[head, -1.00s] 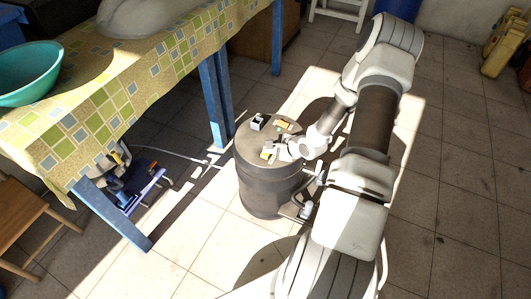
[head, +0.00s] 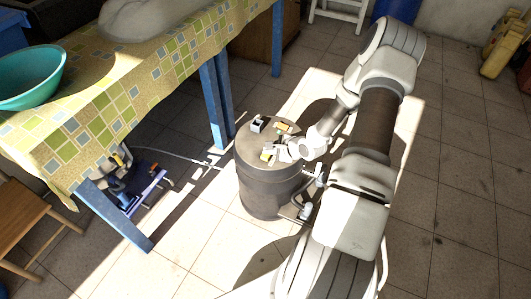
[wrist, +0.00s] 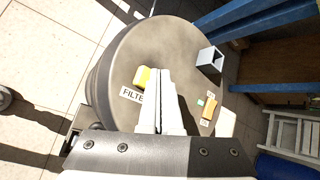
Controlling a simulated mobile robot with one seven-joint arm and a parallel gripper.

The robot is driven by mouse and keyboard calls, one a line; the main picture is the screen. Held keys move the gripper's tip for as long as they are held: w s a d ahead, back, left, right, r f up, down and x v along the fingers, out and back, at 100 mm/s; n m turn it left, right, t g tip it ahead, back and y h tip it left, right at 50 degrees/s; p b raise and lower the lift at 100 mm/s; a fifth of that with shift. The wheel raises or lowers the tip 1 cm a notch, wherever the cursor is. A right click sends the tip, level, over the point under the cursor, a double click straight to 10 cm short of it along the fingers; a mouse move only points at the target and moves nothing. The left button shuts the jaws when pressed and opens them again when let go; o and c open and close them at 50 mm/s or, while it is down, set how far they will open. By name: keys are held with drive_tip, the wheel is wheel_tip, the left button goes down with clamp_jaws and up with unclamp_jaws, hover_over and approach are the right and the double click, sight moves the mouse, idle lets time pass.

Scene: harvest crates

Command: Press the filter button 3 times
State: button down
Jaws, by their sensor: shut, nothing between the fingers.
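The filter button is a small yellow block (wrist: 141,77) on top of a round grey drum (wrist: 120,52). A white label reading "FILTE…" (wrist: 130,94) lies beside it, its end hidden behind my fingers. In the head view the yellow button (head: 267,155) sits near the front of the drum top (head: 250,147). My gripper (wrist: 157,72) is shut and empty, its fingertips just right of the button in the wrist view. Whether they touch it or hover above it I cannot tell. In the head view my gripper (head: 274,151) is low over the drum top, beside the button.
A grey open box-like fixture (wrist: 211,58) and an orange block (wrist: 208,107) with small labels also sit on the drum top. A blue-legged table (head: 216,100) with a patterned cloth and a teal bowl (head: 30,80) stands left. Tiled floor lies around the drum.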

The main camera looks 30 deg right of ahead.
sight(268, 156)
drive_tip(key=shift+r, duration=0.25)
wheel_tip(268, 156, up, 5)
drive_tip(key=p, duration=0.5)
idle(2.7)
